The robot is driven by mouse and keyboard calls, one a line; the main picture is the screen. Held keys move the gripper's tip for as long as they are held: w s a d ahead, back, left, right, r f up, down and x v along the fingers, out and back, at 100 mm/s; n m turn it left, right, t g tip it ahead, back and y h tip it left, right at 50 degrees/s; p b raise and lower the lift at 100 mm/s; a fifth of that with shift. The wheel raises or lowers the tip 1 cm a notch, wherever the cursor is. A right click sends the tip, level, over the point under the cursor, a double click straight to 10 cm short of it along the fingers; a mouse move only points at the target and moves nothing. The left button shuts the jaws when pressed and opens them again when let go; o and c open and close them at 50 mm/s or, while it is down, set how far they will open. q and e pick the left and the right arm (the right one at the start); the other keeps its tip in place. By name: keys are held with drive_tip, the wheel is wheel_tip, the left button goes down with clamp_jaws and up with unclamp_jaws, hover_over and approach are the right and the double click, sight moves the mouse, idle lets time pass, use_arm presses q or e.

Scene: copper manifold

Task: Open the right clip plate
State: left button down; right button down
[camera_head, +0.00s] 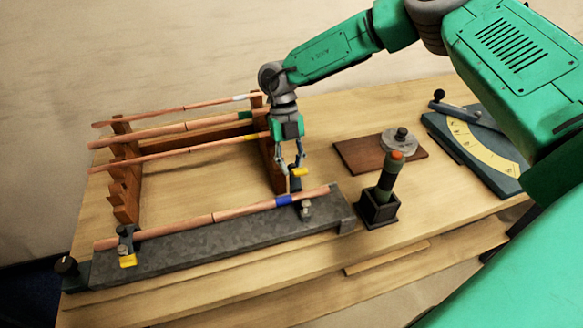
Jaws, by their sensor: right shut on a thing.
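My right gripper (290,163) comes down from above and is shut on the yellow tab (299,172) of the right clip plate. This tab is up above and behind the copper pipe (240,212) that lies along the grey stone-like block. The right clip's metal base (306,209) sits at the block's right part, next to a blue band on the pipe. The plate looks swung upward; its exact angle is hard to tell. The left clip (126,238) has its yellow tab (128,261) low at the block's front. My left gripper is out of view.
A wooden rack (124,168) holds several copper pipes behind the block (190,243). To the right stand a green-handled tool (388,178) in a dark holder, a brown board (365,154) with a grey round part, and a blue plate with a yellow scale (475,140).

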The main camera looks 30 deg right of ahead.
sight(292, 165)
drive_tip(key=shift+w+d+r, duration=0.1)
drive_tip(key=shift+w, duration=0.1)
drive_tip(key=c, duration=1.2)
unclamp_jaws()
drive_tip(key=shift+p+v, duration=0.4)
drive_tip(key=shift+v, duration=2.45)
drive_tip(key=shift+s, duration=0.1)
